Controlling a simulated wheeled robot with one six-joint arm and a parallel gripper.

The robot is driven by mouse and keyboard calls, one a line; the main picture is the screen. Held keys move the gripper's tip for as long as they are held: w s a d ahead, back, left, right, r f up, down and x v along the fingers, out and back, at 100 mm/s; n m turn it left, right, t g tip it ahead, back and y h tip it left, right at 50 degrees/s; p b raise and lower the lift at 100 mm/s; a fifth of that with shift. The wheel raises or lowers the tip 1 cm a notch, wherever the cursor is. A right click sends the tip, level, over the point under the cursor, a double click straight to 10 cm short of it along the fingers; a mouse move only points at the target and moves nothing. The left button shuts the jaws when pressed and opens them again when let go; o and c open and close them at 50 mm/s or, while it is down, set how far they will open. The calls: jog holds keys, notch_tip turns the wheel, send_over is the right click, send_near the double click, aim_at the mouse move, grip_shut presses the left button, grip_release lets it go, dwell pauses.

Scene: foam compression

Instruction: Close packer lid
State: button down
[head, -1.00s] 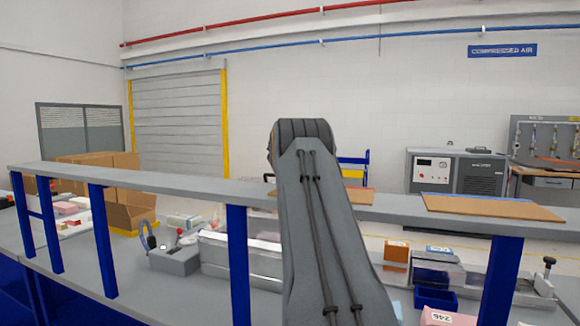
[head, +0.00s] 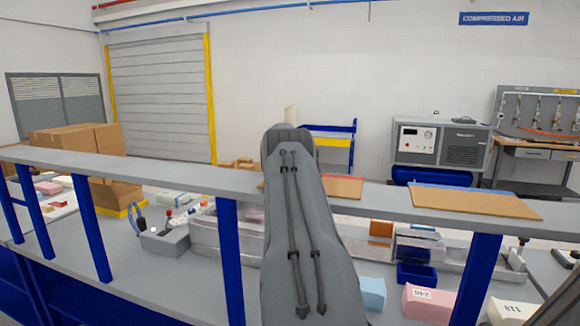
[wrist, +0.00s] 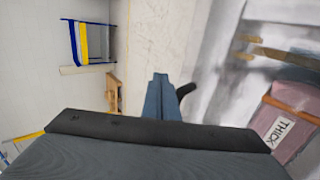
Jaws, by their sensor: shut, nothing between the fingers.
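A long clear-and-silver box (head: 202,228), which looks like the packer, stands on the bench left of my arm in the head view. My arm hides its right part, and I cannot tell how its lid stands. In the wrist view, my gripper (wrist: 162,97) shows as narrow blue-grey fingers, shut and empty, with a dark curved piece just right of them. A pink block (wrist: 297,118) labelled THICK lies to their right, beside a pale, blurred surface. The gripper appears apart from the block. My arm hides the gripper in the head view.
A grey shelf rail (head: 380,198) on blue posts crosses in front of the bench. Cardboard sheets (head: 475,201) lie on it. A blue bin (head: 416,273), a pink block (head: 427,304) and a light-blue block (head: 372,293) sit right of my arm. Boxes (head: 80,150) stand at left.

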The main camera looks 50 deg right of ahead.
jog(key=shift+w+a+r, duration=0.1)
jog(key=shift+w+r, duration=0.2)
notch_tip(320, 180, up, 14)
jog(key=p, duration=0.2)
dwell(0.5)
